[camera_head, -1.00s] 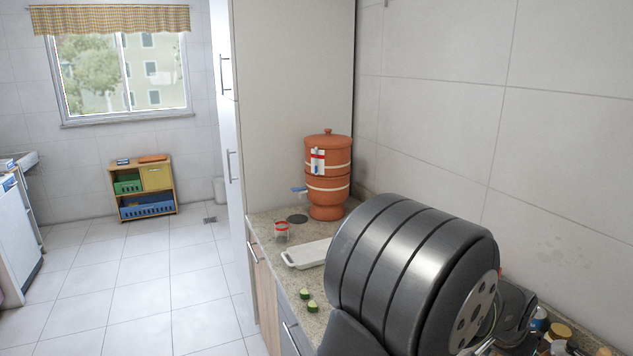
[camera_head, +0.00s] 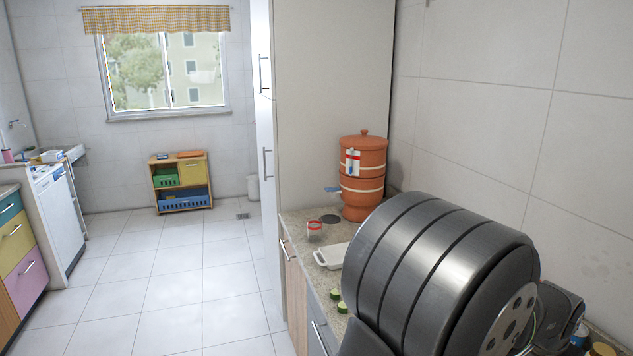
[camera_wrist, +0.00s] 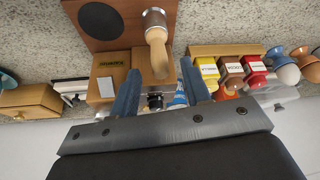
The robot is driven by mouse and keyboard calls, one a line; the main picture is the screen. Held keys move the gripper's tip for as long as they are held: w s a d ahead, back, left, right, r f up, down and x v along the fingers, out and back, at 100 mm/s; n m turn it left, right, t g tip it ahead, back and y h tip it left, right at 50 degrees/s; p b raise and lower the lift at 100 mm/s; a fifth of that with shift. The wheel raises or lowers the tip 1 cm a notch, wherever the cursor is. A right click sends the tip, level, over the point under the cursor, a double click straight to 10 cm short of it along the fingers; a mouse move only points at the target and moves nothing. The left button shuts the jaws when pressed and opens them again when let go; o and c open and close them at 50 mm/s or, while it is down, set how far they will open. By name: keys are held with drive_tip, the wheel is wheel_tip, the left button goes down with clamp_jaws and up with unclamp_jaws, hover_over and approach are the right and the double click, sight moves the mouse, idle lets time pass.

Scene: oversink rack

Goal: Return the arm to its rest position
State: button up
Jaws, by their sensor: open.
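My gripper (camera_wrist: 160,70) shows in the wrist view as two blue fingers set wide apart on a grey bar. It is open, with nothing held between the fingers. Behind the fingers are a wooden-handled tool (camera_wrist: 156,42) and a wooden box (camera_wrist: 146,64); I cannot tell how far they are from the fingertips. In the head view my grey arm (camera_head: 430,270) fills the lower right over the counter, and the gripper is out of sight there.
A clay water filter (camera_head: 362,180), a red-rimmed glass (camera_head: 314,232) and a white tray (camera_head: 332,256) stand on the counter, with green vegetable pieces (camera_head: 341,307) nearby. In the wrist view, labelled jars (camera_wrist: 231,72) stand right. The floor (camera_head: 170,300) is clear.

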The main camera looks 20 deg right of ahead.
drive_tip(key=v, duration=1.3)
drive_tip(key=x, duration=1.7)
drive_tip(key=shift+d, duration=0.2)
drive_tip(key=shift+a+r, duration=0.1)
drive_tip(key=shift+r, duration=2.15)
